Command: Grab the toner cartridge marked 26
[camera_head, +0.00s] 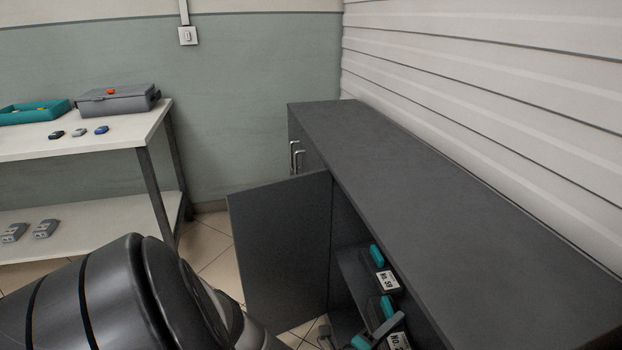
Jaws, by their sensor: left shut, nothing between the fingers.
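Toner cartridges, dark with teal ends, sit inside the open grey cabinet at the bottom right. The upper cartridge (377,256) has a white label that seems to read No. 59. A lower cartridge (387,306) shows a teal end; a label beside it starts with "No." and is cut off by the frame edge, so I cannot read its number. Another teal piece (360,342) shows at the bottom edge. My left arm comes in from the lower left. A grey bar by the lower cartridges seems to be my left gripper (388,326), shut and empty. My right gripper is out of view.
The cabinet door (280,250) stands open left of the cartridges, and the cabinet top (430,190) is bare. A white table (90,148) at the left holds a teal tray (35,112), a grey case (117,100) and small items. A corrugated wall borders the cabinet.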

